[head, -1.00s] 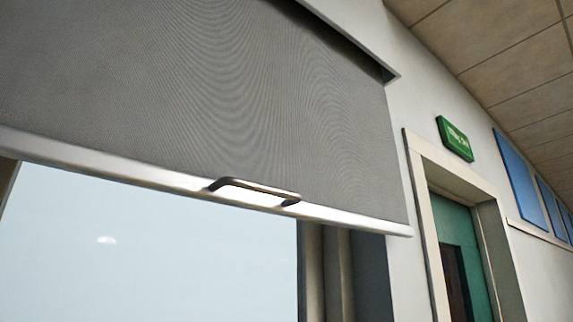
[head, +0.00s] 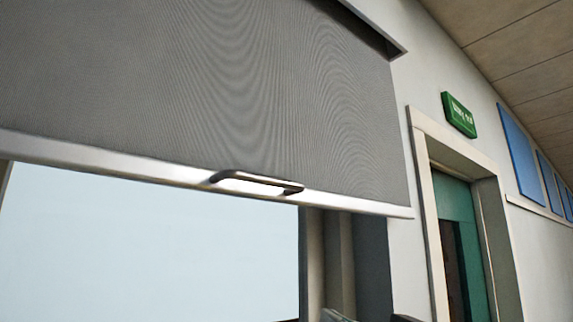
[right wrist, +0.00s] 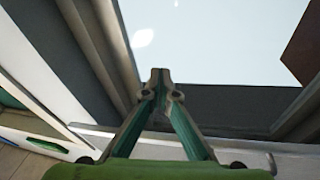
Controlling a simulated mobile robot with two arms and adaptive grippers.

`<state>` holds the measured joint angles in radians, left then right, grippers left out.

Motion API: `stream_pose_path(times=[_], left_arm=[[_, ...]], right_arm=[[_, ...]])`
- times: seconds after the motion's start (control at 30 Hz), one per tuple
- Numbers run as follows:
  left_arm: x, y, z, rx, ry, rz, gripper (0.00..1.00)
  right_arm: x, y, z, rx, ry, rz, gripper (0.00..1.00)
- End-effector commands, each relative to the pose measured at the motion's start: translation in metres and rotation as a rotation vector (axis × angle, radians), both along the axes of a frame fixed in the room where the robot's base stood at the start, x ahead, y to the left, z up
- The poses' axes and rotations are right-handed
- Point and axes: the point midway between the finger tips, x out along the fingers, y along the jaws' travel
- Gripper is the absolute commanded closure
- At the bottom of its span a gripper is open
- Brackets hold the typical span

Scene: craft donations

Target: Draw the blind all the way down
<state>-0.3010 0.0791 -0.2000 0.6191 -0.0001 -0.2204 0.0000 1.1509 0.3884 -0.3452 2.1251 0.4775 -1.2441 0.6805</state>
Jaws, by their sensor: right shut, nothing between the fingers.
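The grey blind (head: 200,80) hangs over the upper part of the window, with a pale metal bar (head: 120,163) along its lower edge. A dark metal handle (head: 257,182) is fixed on that bar. Below the bar the pane (head: 150,240) is uncovered. My right gripper (right wrist: 160,76) is shut and empty in the right wrist view, in front of the window's lower frame. In the head view only small grey parts of it show at the bottom edge, below and right of the handle and well apart from it. My left gripper is out of view.
A window frame post (head: 335,260) stands right of the pane. Further right are a doorway with a teal door (head: 470,250), a green sign (head: 459,114) and blue wall panels (head: 522,155). A brown shape (right wrist: 303,45) shows in the right wrist view.

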Motion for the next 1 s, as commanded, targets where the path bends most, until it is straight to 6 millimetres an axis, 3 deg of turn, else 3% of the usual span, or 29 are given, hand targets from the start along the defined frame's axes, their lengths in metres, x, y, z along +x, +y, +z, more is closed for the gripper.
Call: stream_pose_path(times=[0.03,0.1,0.2,0.3,0.47,0.67,1.0], left_arm=[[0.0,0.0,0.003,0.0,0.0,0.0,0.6],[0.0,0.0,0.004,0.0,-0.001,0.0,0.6],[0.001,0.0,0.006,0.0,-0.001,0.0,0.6],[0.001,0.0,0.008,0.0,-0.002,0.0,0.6],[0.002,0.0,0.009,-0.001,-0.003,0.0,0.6],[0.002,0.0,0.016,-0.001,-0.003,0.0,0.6],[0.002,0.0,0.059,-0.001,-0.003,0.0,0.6]], right_arm=[[-0.027,0.005,0.042,0.004,-0.07,0.019,1.0],[-0.062,0.011,0.084,0.008,-0.145,0.046,1.0],[-0.113,0.019,0.132,0.012,-0.24,0.081,1.0],[-0.156,0.026,0.163,0.012,-0.314,0.109,1.0],[-0.199,0.032,0.188,0.006,-0.381,0.134,1.0],[-0.204,0.038,0.199,0.007,-0.394,0.143,1.0],[-0.157,0.071,0.236,0.006,-0.392,0.141,1.0]])
